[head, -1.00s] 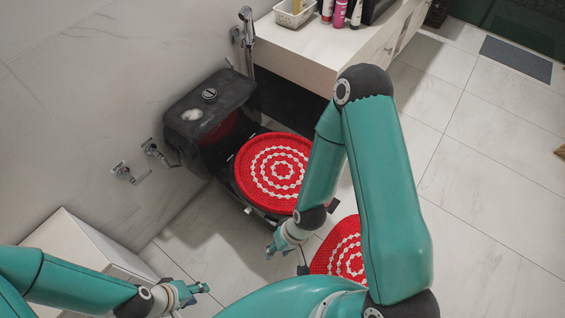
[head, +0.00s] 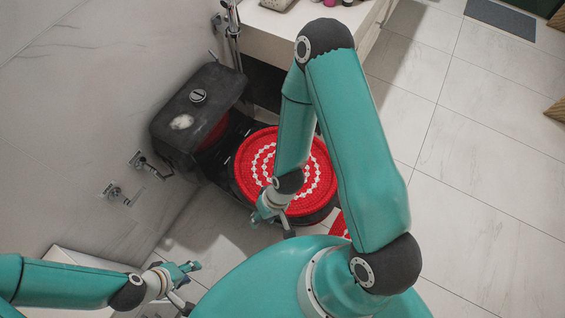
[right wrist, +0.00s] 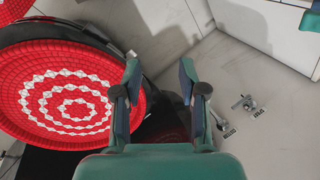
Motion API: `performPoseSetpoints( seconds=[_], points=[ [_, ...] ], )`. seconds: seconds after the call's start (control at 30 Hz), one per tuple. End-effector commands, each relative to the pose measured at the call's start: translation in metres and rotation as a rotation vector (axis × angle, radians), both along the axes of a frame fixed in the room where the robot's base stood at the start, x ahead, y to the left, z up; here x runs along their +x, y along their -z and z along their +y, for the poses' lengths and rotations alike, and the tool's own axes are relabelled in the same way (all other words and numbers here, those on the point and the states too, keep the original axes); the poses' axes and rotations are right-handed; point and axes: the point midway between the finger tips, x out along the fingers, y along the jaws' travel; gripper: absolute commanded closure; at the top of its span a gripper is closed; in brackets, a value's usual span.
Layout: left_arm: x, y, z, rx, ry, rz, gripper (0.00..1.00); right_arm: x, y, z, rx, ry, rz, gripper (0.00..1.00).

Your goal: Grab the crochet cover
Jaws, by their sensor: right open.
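The round red crochet cover (head: 318,160) with white rings lies flat on the black toilet's lid. In the right wrist view the cover (right wrist: 70,100) fills the left side. In the head view, my right gripper (head: 272,222) is at the cover's near left edge, and my arm hides part of it. My right gripper (right wrist: 160,75) is open and empty, with the cover beside its fingers, not between them. My left gripper (head: 188,285) is low at the left, apart from the toilet, with its fingers spread and nothing seen between them.
The black cistern (head: 190,105) stands behind the cover against the marble wall. A white counter (head: 290,30) is at the top. A second red crochet piece (head: 339,227) on the floor is mostly hidden by my arm.

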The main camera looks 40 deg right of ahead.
Motion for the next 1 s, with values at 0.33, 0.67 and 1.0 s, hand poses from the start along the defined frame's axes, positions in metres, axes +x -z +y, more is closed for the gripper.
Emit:
performPoseSetpoints(
  seconds=[0.33,0.67,1.0],
  points=[
    [0.000,0.000,0.000,0.000,0.000,0.001,0.60,0.000,0.000,0.000,0.000,0.000,0.001,0.53],
    [-0.001,0.058,0.000,0.000,0.000,0.001,0.60,0.027,0.025,0.009,0.017,-0.104,-0.014,0.53],
    [-0.001,0.179,0.000,0.000,0.000,0.001,0.60,0.073,0.040,-0.017,-0.144,-0.355,-0.021,0.53]
  ],
)
